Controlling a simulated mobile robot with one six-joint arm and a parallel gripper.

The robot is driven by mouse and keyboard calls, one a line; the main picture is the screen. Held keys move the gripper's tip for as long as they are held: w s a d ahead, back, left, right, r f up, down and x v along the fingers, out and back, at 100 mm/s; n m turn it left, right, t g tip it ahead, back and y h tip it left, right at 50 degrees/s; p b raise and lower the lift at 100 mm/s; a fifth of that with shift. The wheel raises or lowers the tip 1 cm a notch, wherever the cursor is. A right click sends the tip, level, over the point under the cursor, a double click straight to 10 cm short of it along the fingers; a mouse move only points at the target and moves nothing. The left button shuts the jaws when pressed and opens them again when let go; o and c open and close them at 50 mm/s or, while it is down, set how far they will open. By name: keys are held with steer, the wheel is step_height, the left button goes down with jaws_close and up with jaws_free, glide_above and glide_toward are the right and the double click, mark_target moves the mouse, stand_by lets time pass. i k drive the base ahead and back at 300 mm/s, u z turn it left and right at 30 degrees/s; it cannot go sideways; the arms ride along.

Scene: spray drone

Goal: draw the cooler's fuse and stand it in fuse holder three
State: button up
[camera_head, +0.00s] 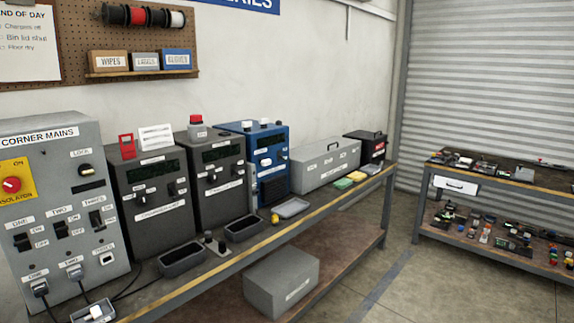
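My gripper is not in view. A blue unit (261,158) with white knobs and a dark grille stands on the bench; its label is too small to read, so I cannot tell if it is the cooler. A small light plate (218,251) with two short dark upright cylinders (209,237) lies at the bench's front; it may be the fuse holder, but no numbers are legible. A small yellow piece (275,218) stands at the front edge before the blue unit. I cannot make out any fuse for certain.
A grey CORNER MAINS cabinet (62,205) and two dark units, left (152,200) and right (219,180), line the bench (330,202). Open trays (182,260) lie in front. A long grey box (325,164) stands right. The floor (430,275) between bench and right-hand table is clear.

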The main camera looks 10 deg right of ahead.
mark_target(268, 161)
steer(key=u, duration=0.15)
steer(key=i, duration=0.95)
steer(key=z, duration=0.1)
